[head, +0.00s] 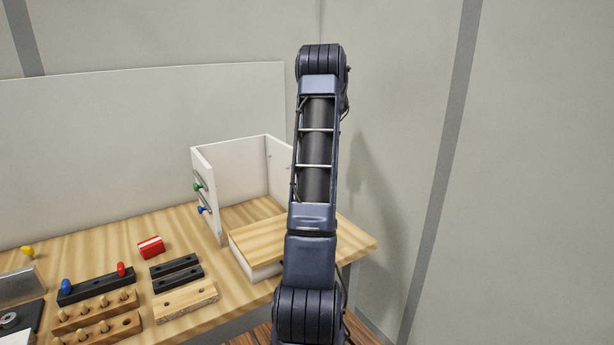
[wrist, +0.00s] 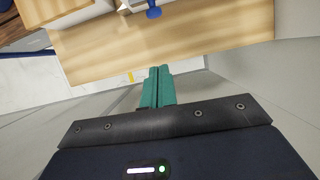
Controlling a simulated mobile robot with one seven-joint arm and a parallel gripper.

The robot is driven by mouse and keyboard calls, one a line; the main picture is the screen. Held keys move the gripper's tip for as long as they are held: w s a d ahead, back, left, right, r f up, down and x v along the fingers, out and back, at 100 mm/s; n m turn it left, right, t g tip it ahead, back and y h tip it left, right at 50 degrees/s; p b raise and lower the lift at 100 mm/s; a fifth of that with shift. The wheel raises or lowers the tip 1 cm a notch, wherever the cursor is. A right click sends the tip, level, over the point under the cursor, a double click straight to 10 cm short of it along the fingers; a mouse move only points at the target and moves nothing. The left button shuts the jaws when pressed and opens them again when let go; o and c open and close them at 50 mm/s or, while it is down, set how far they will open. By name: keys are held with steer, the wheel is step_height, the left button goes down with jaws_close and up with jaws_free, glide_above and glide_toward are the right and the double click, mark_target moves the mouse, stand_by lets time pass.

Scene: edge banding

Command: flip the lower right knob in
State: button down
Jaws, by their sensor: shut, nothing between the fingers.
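A white open box (head: 235,165) stands on the wooden table. Its left panel (head: 206,180) carries a green knob (head: 197,187) and, below it, a blue knob (head: 202,209), both sticking out to the left. In the wrist view a blue knob (wrist: 153,12) shows at the top edge, partly cut off, beyond my fingertips and apart from them. My gripper (wrist: 159,70) has teal fingers pressed together, with nothing between them. In the head view my gripper is not visible; only my arm shows.
A wooden-topped drawer or block (head: 262,240) sits in front of the box. A red block (head: 151,247), black bars (head: 177,272) and peg racks (head: 95,310) lie left on the table (head: 105,235). Bare wood (wrist: 215,30) lies beyond my fingers in the wrist view.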

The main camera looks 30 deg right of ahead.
steer(key=shift+f, duration=0.1)
steer(key=a+f, duration=0.7)
steer(key=f, duration=0.2)
steer(key=shift+a+f, duration=0.2)
steer(key=shift+a, duration=0.05)
steer(key=shift+w+a, duration=0.1)
steer(key=shift+a, duration=0.05)
steer(key=shift+a, duration=1.1)
steer(key=shift+d, duration=0.1)
